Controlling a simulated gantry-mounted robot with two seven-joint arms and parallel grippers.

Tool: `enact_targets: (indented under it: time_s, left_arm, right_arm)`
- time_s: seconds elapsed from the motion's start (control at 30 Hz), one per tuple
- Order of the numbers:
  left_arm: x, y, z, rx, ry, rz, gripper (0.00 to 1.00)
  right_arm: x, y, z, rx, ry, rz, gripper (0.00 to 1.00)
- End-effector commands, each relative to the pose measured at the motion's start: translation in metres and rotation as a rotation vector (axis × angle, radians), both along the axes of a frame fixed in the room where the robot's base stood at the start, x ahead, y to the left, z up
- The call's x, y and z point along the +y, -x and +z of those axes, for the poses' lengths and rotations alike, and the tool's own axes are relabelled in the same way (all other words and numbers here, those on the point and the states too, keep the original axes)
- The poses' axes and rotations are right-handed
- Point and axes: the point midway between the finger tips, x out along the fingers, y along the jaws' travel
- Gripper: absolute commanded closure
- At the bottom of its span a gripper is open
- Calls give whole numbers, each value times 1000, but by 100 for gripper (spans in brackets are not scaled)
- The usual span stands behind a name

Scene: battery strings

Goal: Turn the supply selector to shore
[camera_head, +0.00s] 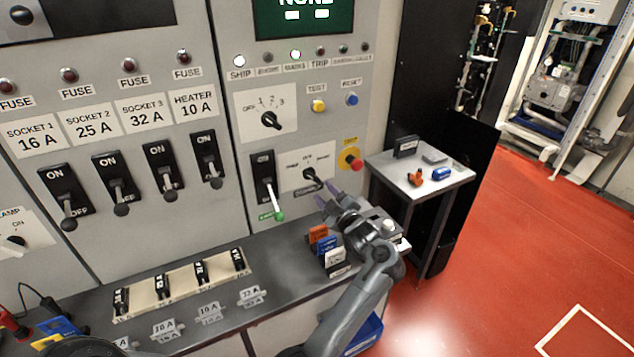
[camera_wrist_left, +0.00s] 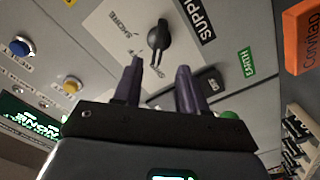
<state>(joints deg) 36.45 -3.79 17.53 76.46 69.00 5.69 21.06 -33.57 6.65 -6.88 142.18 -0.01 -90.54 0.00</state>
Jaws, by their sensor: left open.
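The supply selector is a black knob (camera_head: 309,175) on a white plate, right of the black lever switch with the green tip. In the left wrist view the knob (camera_wrist_left: 158,43) sits just beyond the fingertips, its narrow end toward the gap between them. The plate labels are small and angled; I cannot read the setting for certain. My left gripper (camera_head: 328,199) is in front of the panel, below and right of the knob. In the wrist view its two purple fingers (camera_wrist_left: 159,75) are apart, with nothing between them.
A red stop button (camera_head: 356,164) is right of the selector, and the lever (camera_head: 268,188) is close left. Orange, blue and white blocks (camera_head: 325,245) stand on the ledge beneath the gripper. A side table (camera_head: 455,178) with small parts stands at the right.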

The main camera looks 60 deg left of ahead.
Motion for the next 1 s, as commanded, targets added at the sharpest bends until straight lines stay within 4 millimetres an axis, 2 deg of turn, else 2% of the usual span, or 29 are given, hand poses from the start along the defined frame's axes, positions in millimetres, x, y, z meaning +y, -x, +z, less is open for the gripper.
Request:
enact_targets:
  time_s: [0.2, 0.43, 0.63, 0.9, 0.93, 1.0]
  left_arm:
    - [38, -4, 0, 2, -2, -1, 58]
    - [65, -6, 0, 2, 0, -1, 58]
    - [75, -7, 0, 0, 0, -3, 58]
    - [76, -7, 0, 0, 1, -2, 58]
    - [76, -7, 0, 0, 1, -2, 60]
    - [76, -7, 0, 0, 1, -2, 71]
  right_arm:
    - [0, 0, -2, 0, 0, 0, 57]
    - [0, -2, -2, -4, 1, 1, 57]
    - [-1, -2, -3, -4, 5, 4, 57]
    - [-2, -2, -3, -5, 7, 5, 57]
    - [-2, -2, -3, -5, 7, 5, 57]
    - [-2, -2, -3, -5, 7, 4, 57]
